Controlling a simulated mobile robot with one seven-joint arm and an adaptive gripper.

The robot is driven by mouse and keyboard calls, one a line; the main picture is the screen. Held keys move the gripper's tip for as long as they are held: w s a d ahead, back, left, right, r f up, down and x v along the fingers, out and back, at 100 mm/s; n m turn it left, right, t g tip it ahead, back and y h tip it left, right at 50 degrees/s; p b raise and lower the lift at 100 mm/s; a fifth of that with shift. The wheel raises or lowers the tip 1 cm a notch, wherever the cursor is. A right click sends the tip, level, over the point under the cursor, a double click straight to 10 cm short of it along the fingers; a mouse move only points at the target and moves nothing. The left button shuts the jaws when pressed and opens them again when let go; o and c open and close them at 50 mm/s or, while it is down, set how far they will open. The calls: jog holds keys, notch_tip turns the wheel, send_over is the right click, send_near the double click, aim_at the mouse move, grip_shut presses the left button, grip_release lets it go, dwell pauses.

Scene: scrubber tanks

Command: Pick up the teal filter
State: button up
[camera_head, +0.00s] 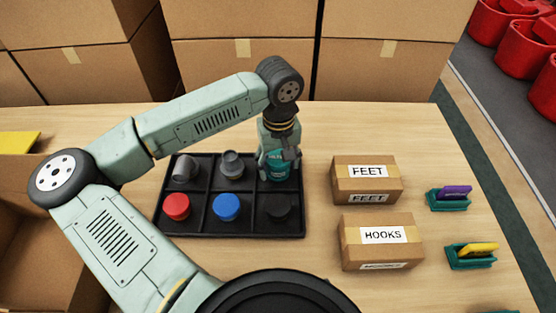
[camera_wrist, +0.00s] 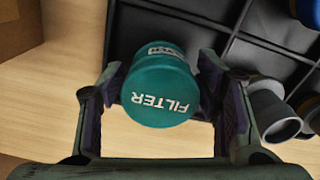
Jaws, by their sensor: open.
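The teal filter (camera_wrist: 160,92) is a round cylinder with "FILTER" in white on its top. It stands between the two open fingers of my gripper (camera_wrist: 158,100) in the wrist view, with the left finger close to its side and a small gap visible on the right. In the head view the teal filter (camera_head: 276,170) shows in the back right compartment of the black tray (camera_head: 240,239), partly hidden by my gripper (camera_head: 279,160), which is directly over it.
FEET (camera_head: 345,180) and HOOKS (camera_head: 353,253) boxes stand to the right. Stacked cartons (camera_head: 250,60) block the back.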

aim_at(278, 158)
jog(key=shift+f, duration=0.65)
jog(key=shift+c, duration=0.5)
jog(key=c, duration=0.8)
jog(key=shift+r, duration=0.15)
notch_tip(278, 158, up, 10)
jog(key=shift+f+b, duration=0.1)
jog(key=shift+b, duration=0.95)
